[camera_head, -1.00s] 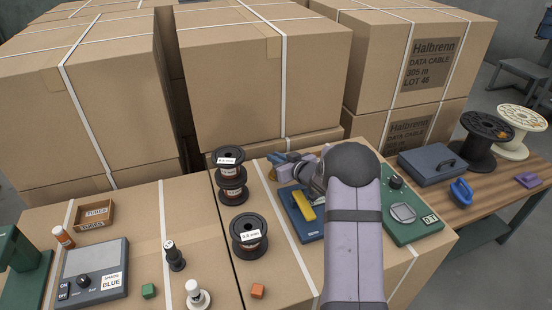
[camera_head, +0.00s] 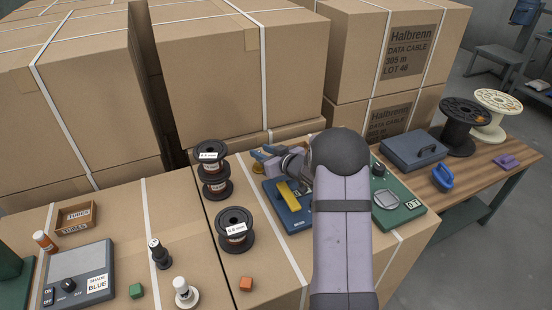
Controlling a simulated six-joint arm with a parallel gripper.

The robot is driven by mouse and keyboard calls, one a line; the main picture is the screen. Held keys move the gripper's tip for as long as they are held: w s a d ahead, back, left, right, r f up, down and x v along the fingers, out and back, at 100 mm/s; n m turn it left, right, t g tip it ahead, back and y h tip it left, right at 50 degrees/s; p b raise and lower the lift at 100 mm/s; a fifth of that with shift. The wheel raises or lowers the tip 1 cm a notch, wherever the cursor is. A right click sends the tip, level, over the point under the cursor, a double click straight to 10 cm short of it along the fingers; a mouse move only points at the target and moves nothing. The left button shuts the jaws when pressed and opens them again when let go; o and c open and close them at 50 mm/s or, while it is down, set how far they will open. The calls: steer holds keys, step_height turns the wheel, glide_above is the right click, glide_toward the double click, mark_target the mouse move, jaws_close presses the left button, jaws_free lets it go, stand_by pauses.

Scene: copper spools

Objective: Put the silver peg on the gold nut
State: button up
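My gripper (camera_head: 264,155) is at the far side of the right-hand carton top, pointing left. Its two blue fingers look spread apart, with nothing visible between them. It is just beyond a blue device (camera_head: 301,220) with a yellow bar (camera_head: 289,192) on top. My arm hides part of the carton top to the right of this device.
Stacked black spools (camera_head: 213,168) and a single spool (camera_head: 235,230) stand left of my gripper. A green meter (camera_head: 399,211) lies right of my arm. Tall cartons (camera_head: 235,70) stand behind.

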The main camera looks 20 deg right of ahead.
steer(key=v, duration=0.9)
steer(key=shift+s, duration=0.3)
steer(key=shift+r, duration=0.15)
steer(key=s+g+h+p, duration=0.1)
steer(key=s+r+m+g+h+p, duration=0.1)
steer(key=s+a+g+h+p, duration=0.1)
steer(key=s+p, duration=0.1)
steer(key=shift+s+r+m+h, duration=0.1)
steer(key=shift+r+m+h, duration=0.2)
steer(key=shift+h, duration=0.1)
steer(key=s+a+g+p, duration=0.3)
steer(key=s+a+g, duration=0.2)
steer(key=s, duration=0.8)
steer(key=s+a+r+g+p, duration=0.1)
steer(key=s+a+g+p, duration=0.2)
steer(key=s, duration=1.1)
steer(key=a+g, duration=0.2)
steer(key=a, duration=0.3)
steer(key=shift+a+m+g+y, duration=0.15)
steer(key=shift+m+g+y, duration=0.15)
steer(key=shift+m+y, duration=0.1)
steer(key=shift+s+r, duration=0.1)
steer(key=shift+s, duration=0.05)
